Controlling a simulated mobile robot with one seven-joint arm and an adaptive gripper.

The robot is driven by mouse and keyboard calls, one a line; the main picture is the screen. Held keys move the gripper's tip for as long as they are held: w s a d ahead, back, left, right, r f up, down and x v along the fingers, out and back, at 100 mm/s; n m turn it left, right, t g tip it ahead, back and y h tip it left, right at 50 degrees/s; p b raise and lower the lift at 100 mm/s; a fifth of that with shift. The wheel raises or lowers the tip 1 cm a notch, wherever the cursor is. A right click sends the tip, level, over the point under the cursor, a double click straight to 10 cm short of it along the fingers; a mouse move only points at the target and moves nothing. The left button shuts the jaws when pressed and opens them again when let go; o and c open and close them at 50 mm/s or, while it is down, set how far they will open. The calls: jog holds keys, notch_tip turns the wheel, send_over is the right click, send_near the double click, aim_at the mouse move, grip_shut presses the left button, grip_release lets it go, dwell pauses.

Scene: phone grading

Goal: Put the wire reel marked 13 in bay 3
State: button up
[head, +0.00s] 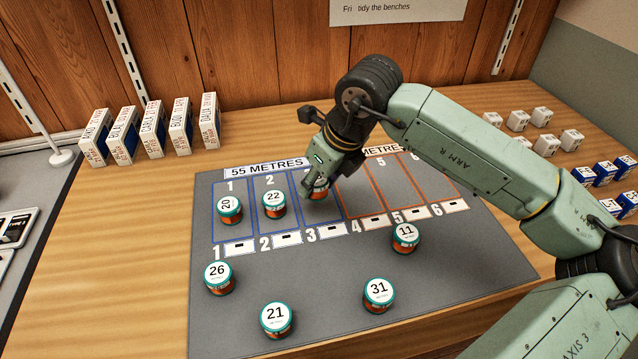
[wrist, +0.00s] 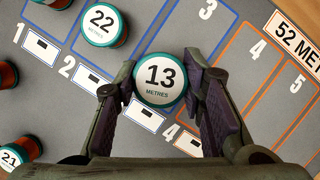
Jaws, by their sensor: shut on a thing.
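The wire reel marked 13 (wrist: 160,76) shows its white top and teal rim in the wrist view. My gripper (wrist: 158,88) is shut on it, one finger on either side. In the head view only a bit of the reel (head: 321,193) shows beneath my gripper (head: 319,183). Bay 3 (head: 319,216) is the rightmost blue-outlined bay under the 55 METRES sign, and the reel is over or in it. In the wrist view the bay (wrist: 207,38) extends beyond the reel. I cannot tell whether the reel touches the mat.
Reel 22 (head: 274,204) stands in bay 2 and reel 20 (head: 229,210) in bay 1. Reels 26 (head: 219,278), 21 (head: 276,319), 31 (head: 378,295) and 11 (head: 405,238) stand on the grey mat (head: 325,270) in front. The orange bays 4 to 6 look empty where visible.

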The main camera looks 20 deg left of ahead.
aim_at(319, 189)
jog(key=f, duration=0.1)
jog(key=w+f+p, duration=0.1)
jog(key=shift+w+f, duration=0.1)
jog(key=shift+f, duration=0.75)
jog(key=shift+f, duration=0.25)
jog(key=o, duration=1.1)
jog(key=shift+r, duration=0.15)
jog(key=shift+r+p, duration=0.2)
jog(key=shift+p, duration=0.15)
jog(key=b+v, duration=0.2)
jog(key=v, duration=1)
jog(key=shift+f, duration=0.1)
